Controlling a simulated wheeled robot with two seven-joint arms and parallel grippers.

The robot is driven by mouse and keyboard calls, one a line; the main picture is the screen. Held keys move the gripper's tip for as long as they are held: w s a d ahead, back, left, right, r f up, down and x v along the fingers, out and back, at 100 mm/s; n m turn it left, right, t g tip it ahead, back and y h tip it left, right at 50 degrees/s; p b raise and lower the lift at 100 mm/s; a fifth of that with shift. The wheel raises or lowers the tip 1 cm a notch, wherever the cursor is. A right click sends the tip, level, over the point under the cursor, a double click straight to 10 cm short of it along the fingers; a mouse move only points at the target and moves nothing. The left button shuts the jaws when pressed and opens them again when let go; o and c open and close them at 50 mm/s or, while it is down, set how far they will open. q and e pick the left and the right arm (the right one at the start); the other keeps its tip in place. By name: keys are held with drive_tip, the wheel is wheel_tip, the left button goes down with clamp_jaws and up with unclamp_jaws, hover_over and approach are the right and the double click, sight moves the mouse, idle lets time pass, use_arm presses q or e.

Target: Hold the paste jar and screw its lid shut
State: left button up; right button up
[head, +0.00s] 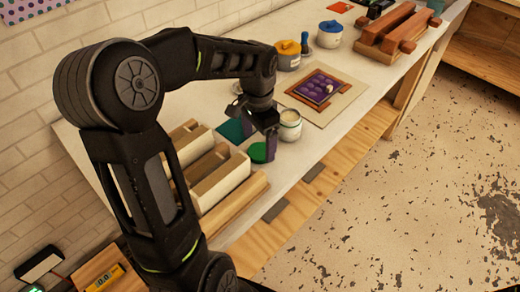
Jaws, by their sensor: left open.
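The paste jar (290,127) stands upright on the white table near its front edge. It looks like clear glass with pale contents, and no lid sits on it. A green disc (258,153), which looks like its lid, lies on the table to the left and nearer to me. My left gripper (254,127) points down just left of the jar. Its fingers are apart and I see nothing held between them. One finger is close to the jar in the picture and overlaps the green disc's edge; I cannot tell whether it touches either. My right gripper is out of view.
Pale wooden racks (217,182) stand left of the jar, near a teal piece (233,131). Behind the jar are a board with a purple plate (318,87), a yellow pot (288,58), a blue-and-white pot (329,38) and a wooden press (398,32).

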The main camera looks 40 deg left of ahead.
sight(258, 152)
use_arm(q)
drive_tip(key=shift+f, duration=1.45)
drive_tip(key=c, duration=1.4)
drive_tip(key=shift+r, duration=0.15)
wheel_tip(258, 152, up, 10)
drive_tip(key=shift+b, duration=0.45)
